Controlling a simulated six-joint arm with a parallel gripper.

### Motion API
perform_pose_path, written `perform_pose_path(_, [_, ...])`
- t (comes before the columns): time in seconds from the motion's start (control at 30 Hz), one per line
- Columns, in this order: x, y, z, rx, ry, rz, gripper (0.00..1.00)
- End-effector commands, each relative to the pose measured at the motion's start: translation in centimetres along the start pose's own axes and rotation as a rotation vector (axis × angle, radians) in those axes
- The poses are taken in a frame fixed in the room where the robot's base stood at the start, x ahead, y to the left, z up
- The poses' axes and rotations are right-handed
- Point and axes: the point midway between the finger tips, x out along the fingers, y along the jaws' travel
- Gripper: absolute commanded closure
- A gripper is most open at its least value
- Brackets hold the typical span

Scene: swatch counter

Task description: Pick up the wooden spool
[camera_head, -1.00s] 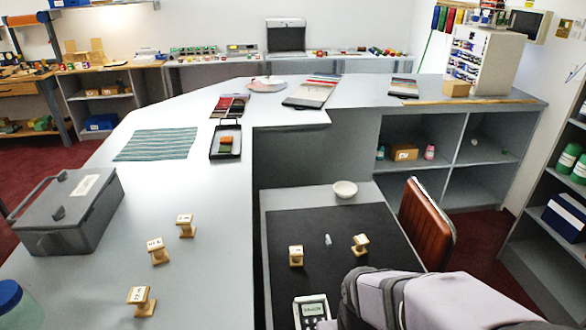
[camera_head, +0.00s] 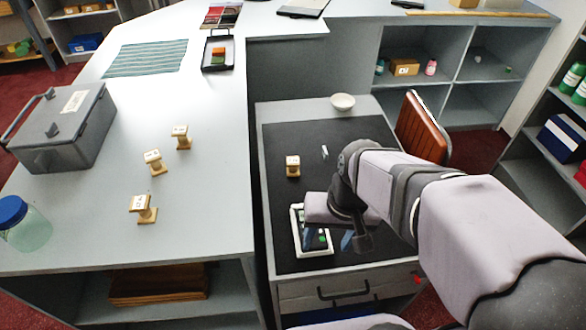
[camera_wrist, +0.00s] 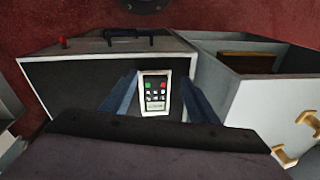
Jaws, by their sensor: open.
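Several wooden spools with white labelled tops show in the head view. Three stand on the left counter: a far one (camera_head: 182,137), a middle one (camera_head: 154,162) and a near one (camera_head: 143,208). Another spool (camera_head: 292,166) stands on the black mat (camera_head: 280,236). The mat's right-hand spool is hidden behind my arm. My gripper (camera_head: 345,240) is open over the near part of the mat, beside the keypad device (camera_head: 297,222). In the wrist view my gripper (camera_wrist: 160,100) has its blue fingers apart, with the keypad device (camera_wrist: 154,92) showing between them. Spools (camera_wrist: 306,118) also show at its right edge.
A white bowl (camera_head: 343,102) and a small pale item (camera_head: 325,152) are at the desk's far part. A brown chair (camera_head: 421,127) stands right of it. A grey toolbox (camera_head: 62,130), a blue-lidded jar (camera_head: 24,224) and a tray (camera_head: 221,50) are on the counter.

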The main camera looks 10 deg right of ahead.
Motion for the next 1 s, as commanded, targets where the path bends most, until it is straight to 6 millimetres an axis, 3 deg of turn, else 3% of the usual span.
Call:
perform_pose_path(0.03, [1.3,-1.1,-1.1,0.055,0.035,-0.042,0.45])
perform_pose_path(0.23, [2.6,-6.4,-7.3,0.38,0.19,-0.276,0.45])
perform_pose_path(0.4, [2.1,-10.5,-14.6,0.794,0.315,-0.571,0.45])
perform_pose_path(0.5, [1.2,-11.7,-18.7,1.064,0.354,-0.756,0.45])
perform_pose_path(0.7, [-0.2,-11.0,-25.0,1.614,0.344,-1.112,0.45])
perform_pose_path(0.8, [-0.4,-10.0,-26.7,1.839,0.305,-1.242,0.45])
perform_pose_path(1.0, [0.2,-8.3,-28.3,2.151,0.222,-1.401,0.45])
